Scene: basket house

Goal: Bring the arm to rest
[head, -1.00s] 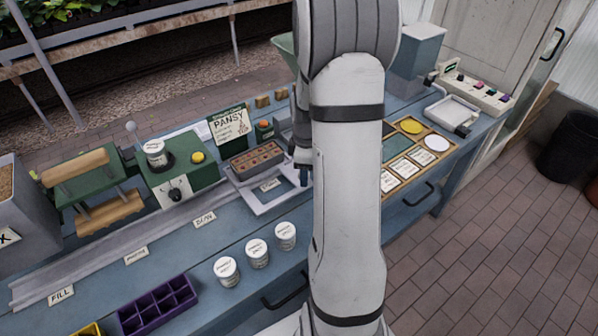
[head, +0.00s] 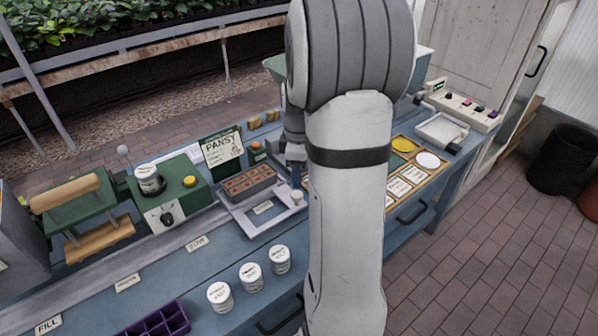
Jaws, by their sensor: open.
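My arm rises through the middle of the head view and hides part of the bench behind it. My gripper (head: 295,165) shows only in part, just left of the arm, pointing down. It is open, and I see nothing between its fingers. It hangs above the right side of a grey stand that holds a brown seed tray (head: 249,183). A small white-topped piece (head: 297,197) shows just below the gripper.
Three white labelled pots (head: 250,277) stand at the bench's front, near a purple divided tray (head: 160,322). A green machine (head: 170,205) with a yellow button and a PANSY sign (head: 222,147) stand behind. Right of my arm are a yellow disc (head: 403,145) and a white tray (head: 441,131).

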